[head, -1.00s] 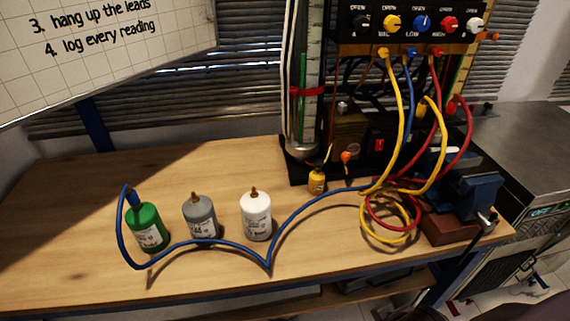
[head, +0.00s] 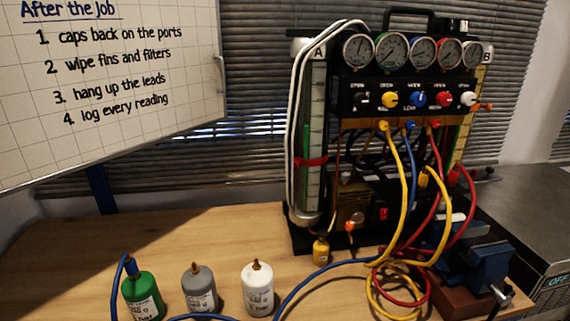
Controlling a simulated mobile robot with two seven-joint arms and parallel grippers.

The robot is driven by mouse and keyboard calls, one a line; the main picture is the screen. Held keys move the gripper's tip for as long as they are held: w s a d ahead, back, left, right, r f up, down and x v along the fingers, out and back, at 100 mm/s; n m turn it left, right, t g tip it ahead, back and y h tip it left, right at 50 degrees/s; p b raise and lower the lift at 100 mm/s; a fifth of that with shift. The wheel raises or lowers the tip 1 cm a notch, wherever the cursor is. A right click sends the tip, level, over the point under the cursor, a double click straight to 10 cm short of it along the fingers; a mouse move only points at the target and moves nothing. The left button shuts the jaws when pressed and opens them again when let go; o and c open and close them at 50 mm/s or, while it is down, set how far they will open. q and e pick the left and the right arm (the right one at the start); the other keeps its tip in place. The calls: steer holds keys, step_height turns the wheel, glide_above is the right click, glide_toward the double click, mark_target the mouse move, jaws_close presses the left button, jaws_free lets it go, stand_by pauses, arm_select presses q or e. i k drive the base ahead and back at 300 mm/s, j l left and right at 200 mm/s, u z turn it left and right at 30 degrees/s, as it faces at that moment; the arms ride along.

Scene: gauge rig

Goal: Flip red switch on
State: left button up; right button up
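The red switch (head: 384,214) is a small red rocker low on the front of the gauge rig (head: 418,97), right of the glass column. It is too small here to tell which way it is set. Yellow and blue hoses hang close to its right side. Neither of my grippers shows in the head view.
Green (head: 142,297), grey (head: 199,289) and white (head: 257,289) bottles stand on the wooden bench (head: 225,230). Coiled yellow and red hoses (head: 398,290) and a blue vise (head: 486,265) crowd the right. A small yellow bottle (head: 320,251) stands before the rig. A whiteboard (head: 110,90) hangs at left.

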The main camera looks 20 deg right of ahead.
mark_target(383, 211)
steer(key=z, duration=1.3)
